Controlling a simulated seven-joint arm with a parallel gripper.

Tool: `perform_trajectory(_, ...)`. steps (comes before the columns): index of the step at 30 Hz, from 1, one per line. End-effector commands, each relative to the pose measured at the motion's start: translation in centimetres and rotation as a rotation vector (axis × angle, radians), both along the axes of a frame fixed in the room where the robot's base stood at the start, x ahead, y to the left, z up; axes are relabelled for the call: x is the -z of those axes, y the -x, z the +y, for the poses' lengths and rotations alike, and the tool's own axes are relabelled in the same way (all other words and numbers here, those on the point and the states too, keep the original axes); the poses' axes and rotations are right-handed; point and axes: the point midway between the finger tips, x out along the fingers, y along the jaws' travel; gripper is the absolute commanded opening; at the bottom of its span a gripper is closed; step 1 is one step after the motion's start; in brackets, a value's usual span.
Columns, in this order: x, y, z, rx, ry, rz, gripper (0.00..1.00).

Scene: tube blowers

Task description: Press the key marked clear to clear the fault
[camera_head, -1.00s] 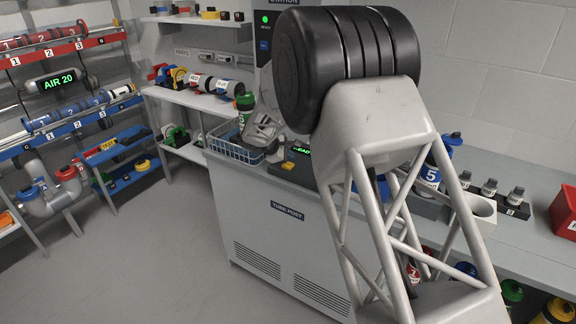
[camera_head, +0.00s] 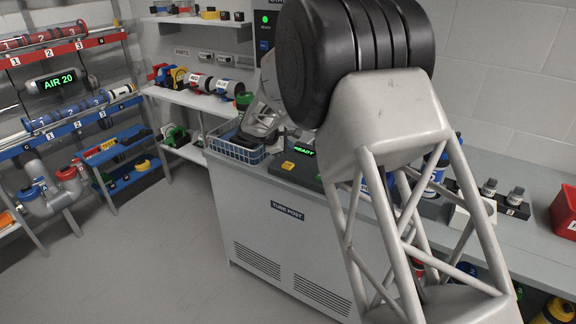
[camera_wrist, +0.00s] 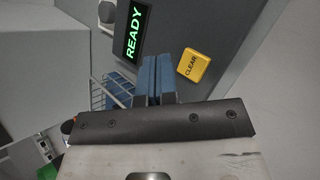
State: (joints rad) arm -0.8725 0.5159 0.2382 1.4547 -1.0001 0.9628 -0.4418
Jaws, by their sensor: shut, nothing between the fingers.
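The yellow key marked CLEAR (camera_wrist: 193,66) sits on the dark panel (camera_wrist: 212,30) in the wrist view, just right of my fingertips. It also shows in the head view (camera_head: 288,166) on the counter's dark console. A lit display reading READY (camera_wrist: 135,32) is left of the key, and part of it shows in the head view (camera_head: 304,151). My gripper (camera_wrist: 157,58) is shut and empty, with its two blue-grey fingers side by side. In the wrist view the fingers appear beside the key; whether they touch the panel I cannot tell.
A blue wire basket (camera_head: 236,148) stands left of the console. The counter front carries a TUBE POST label (camera_head: 287,210). A red bin (camera_head: 565,212) stands at the far right. My arm hides much of the counter's middle.

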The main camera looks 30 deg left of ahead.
Motion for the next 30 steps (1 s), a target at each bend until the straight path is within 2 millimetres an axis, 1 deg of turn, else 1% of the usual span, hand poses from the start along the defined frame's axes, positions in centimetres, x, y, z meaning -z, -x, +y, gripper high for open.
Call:
perform_trajectory(3,-0.78,0.0,0.01,-0.001,-0.001,0.0,0.0)
perform_trajectory(9,-1.35,0.02,-0.01,0.001,0.0,0.001,0.0)
perform_trajectory(30,-1.36,0.02,-0.02,0.001,0.0,0.001,0.0)
